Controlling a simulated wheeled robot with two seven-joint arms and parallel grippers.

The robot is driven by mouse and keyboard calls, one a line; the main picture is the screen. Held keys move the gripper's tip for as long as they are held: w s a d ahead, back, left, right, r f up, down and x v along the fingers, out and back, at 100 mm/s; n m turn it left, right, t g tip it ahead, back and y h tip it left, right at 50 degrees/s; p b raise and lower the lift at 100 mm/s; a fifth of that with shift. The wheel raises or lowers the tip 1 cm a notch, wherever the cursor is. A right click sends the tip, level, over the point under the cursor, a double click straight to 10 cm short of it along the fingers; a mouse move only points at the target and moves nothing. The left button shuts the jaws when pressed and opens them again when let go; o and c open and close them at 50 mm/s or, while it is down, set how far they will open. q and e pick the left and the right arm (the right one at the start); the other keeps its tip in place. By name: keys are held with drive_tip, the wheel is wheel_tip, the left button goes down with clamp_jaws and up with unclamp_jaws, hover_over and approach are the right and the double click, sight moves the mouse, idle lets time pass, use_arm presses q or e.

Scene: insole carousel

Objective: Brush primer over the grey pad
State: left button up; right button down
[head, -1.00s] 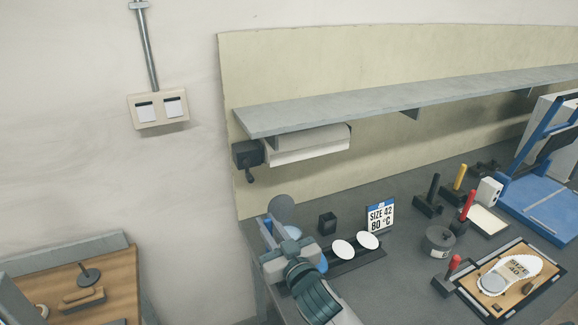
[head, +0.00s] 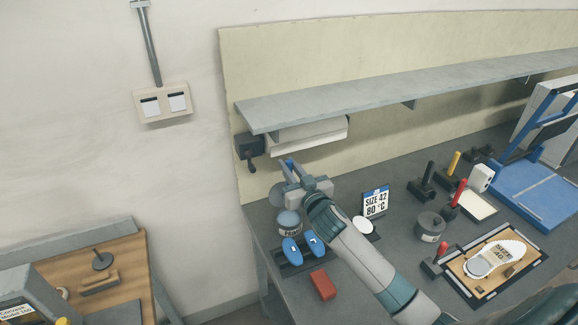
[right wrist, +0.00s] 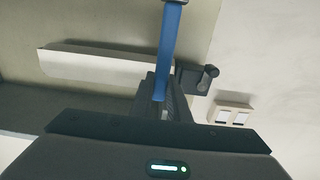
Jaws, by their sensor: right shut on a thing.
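The grey pad (head: 479,265) lies on the heel end of a white insole marked SIZE 40 (head: 506,251), on a wooden board (head: 493,284) at the right. My right gripper (head: 291,170) is raised over the back left of the bench, far from the pad. It is shut on a blue handle (right wrist: 170,45), which shows small in the head view (head: 289,162). A jar with a partly readable label, perhaps primer (head: 289,222), stands below the gripper. My left gripper is out of view.
Two blue oval pieces (head: 292,249) and a red block (head: 322,285) are at the bench's left front. A size sign (head: 375,202) and dark tin (head: 431,227) stand between them and the board. Several handled tools (head: 427,180) stand behind. A shelf (head: 400,90) overhangs the back.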

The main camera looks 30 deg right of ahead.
drive_tip(key=shift+f, duration=0.15)
drive_tip(key=shift+f+b, duration=2.8)
drive_tip(key=shift+f, duration=0.05)
drive_tip(key=shift+f+b, duration=0.35)
drive_tip(key=shift+f, duration=0.15)
drive_tip(key=shift+r+p, duration=3.25)
drive_tip(key=shift+r, duration=0.3)
